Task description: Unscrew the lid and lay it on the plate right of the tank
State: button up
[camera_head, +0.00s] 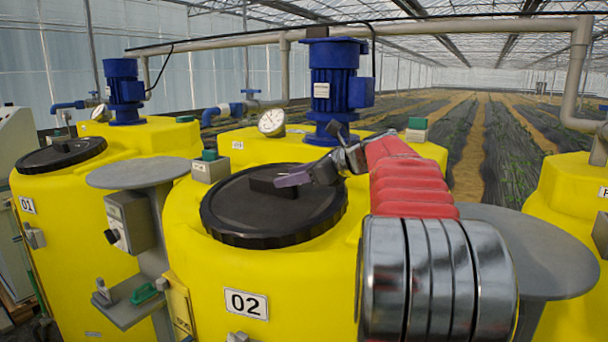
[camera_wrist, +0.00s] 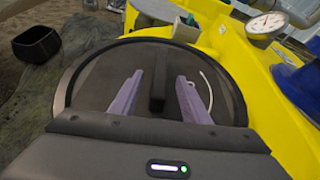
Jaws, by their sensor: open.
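The round black lid (camera_head: 255,218) with a ribbed rim sits on the yellow tank marked 02 (camera_head: 215,275). A raised black bar (camera_head: 265,184) crosses its top. In the wrist view the lid (camera_wrist: 90,88) fills the middle and its bar (camera_wrist: 157,88) shows between my two purple fingers. My gripper (camera_head: 284,181) is open over the lid, with a finger on each side of the bar and a gap to each. How far down the fingers reach around the bar I cannot tell. The grey round plate (camera_head: 540,255) right of the tank is bare where visible; my arm hides its left part.
Another grey plate (camera_head: 130,174) stands left of the tank, near tank 01 (camera_head: 75,200). A blue motor (camera_head: 335,85) and a gauge (camera_head: 271,122) stand behind the lid. A further yellow tank (camera_head: 570,195) is at the right edge. A dark pot (camera_wrist: 37,43) shows in the wrist view.

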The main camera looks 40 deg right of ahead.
aim_at(272, 179)
jog(key=x, duration=0.7)
jog(key=shift+w+f, duration=0.1)
jog(key=shift+w, duration=0.25)
jog(key=shift+c, duration=0.5)
grip_shut()
dwell(0.5)
jog(key=shift+f+n+g+y, duration=0.15)
jog(key=shift+n+g+y, duration=0.6)
jog(key=shift+n+y, duration=0.3)
jog(key=shift+f+n+g+y, duration=0.1)
jog(key=shift+n+g+y, duration=0.65)
jog(key=shift+n+y, duration=0.3)
jog(key=shift+n+g+y, duration=0.6)
jog(key=shift+n+g, duration=0.1)
jog(key=shift+n, duration=0.2)
jog(key=shift+w+r+n+g, duration=0.1)
jog(key=shift+w+n+g, duration=0.05)
jog(key=shift+n+g, duration=0.15)
jog(key=shift+y, duration=0.3)
